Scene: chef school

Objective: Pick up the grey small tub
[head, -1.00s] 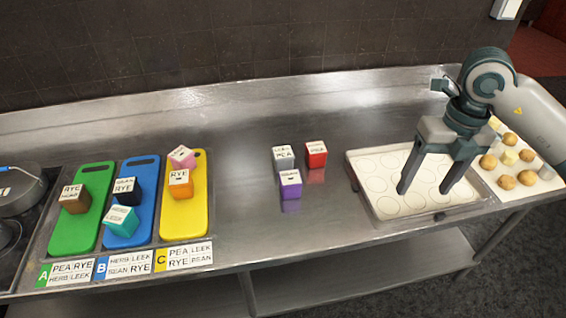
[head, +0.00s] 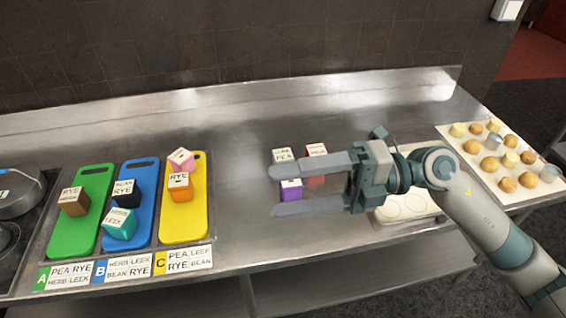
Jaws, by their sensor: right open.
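The grey small tub (head: 282,155) stands on the steel counter, its white lid label reading PEA on the lower line. Its lower front is hidden behind the upper finger of my right gripper. My right gripper (head: 274,191) is open and reaches in from the right, fingers pointing left. A purple tub (head: 290,190) shows between the two fingers in this view; whether they touch it I cannot tell. My left gripper is not in view.
A red tub (head: 316,151) stands right of the grey one, partly hidden by my gripper. Green (head: 66,235), blue (head: 141,172) and yellow (head: 184,225) boards with tubs lie left. A mould tray (head: 405,212) and a board of buns (head: 455,140) are right. Counter between yellow board and tubs is clear.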

